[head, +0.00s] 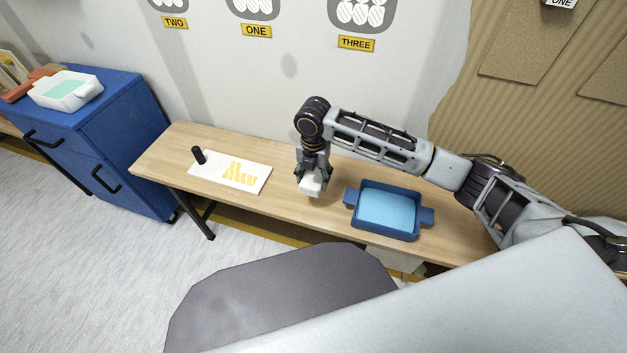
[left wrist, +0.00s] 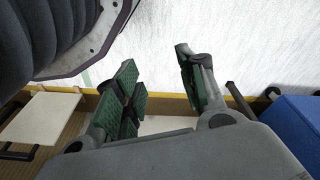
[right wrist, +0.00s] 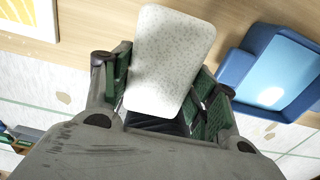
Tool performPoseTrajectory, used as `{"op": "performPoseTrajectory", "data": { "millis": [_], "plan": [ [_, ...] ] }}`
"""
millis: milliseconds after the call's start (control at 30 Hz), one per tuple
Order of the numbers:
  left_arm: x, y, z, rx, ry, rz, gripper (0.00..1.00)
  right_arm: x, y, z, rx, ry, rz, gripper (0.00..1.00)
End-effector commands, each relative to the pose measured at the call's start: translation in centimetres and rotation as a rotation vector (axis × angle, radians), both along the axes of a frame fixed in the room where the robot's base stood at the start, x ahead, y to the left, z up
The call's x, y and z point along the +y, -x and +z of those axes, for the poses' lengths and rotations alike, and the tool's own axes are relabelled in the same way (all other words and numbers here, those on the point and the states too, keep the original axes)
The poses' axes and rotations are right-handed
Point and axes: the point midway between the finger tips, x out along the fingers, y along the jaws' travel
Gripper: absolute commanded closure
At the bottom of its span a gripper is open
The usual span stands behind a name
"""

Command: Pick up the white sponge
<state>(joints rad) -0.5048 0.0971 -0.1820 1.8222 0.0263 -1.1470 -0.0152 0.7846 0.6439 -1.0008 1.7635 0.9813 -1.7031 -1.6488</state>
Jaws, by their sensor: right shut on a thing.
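The white sponge (head: 311,185) is held between the fingers of my right gripper (head: 313,178) over the wooden table, left of the blue tray. In the right wrist view the sponge (right wrist: 170,60) is a pale speckled block with rounded corners. My right gripper (right wrist: 165,95) has its green-padded fingers closed on the sponge's two sides. The head view does not clearly show whether the sponge touches the table. My left gripper (left wrist: 160,90) is open and empty in the left wrist view, with floor beyond it. It is not visible in the head view.
A blue tray (head: 427,215) with light blue liquid stands on the wooden table (head: 285,170). A white sheet (head: 206,168) with a yellow pattern and a black cylinder (head: 198,155) are at the left. A blue cabinet (head: 125,140) holds a white tray (head: 65,103). The table between sheet and gripper is clear.

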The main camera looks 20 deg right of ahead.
Motion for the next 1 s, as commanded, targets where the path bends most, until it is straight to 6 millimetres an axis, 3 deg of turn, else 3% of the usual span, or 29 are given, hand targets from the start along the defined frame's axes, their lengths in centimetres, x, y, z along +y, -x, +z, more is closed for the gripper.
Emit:
{"op": "performPoseTrajectory", "data": {
  "millis": [200, 700, 733, 833, 867, 1000],
  "plan": [
    [0.24, 0.01, -0.79, -0.005, -0.004, 0.001, 0.60, 0.02, 0.00, 1.12, -0.001, -0.001, 0.000, 0.62],
    [0.29, -0.04, -0.88, -0.007, -0.005, 0.001, 0.60, 0.00, 0.00, 1.20, -0.001, -0.001, 0.000, 0.62],
    [0.29, -0.04, -0.88, -0.007, -0.005, 0.001, 0.60, 0.01, 0.01, 1.20, -0.001, -0.001, 0.000, 0.46],
    [0.29, -0.05, -0.87, -0.007, -0.005, 0.001, 0.60, 0.00, 0.00, 1.20, -0.001, -0.001, 0.000, 0.58],
    [0.29, -0.04, -0.87, -0.007, -0.005, 0.001, 0.60, 0.00, 0.00, 1.20, -0.001, -0.001, 0.000, 0.43],
    [0.29, -0.04, -0.87, -0.007, -0.005, 0.001, 0.60, 0.00, 0.00, 1.19, -0.001, -0.001, 0.000, 0.61]
  ]
}}
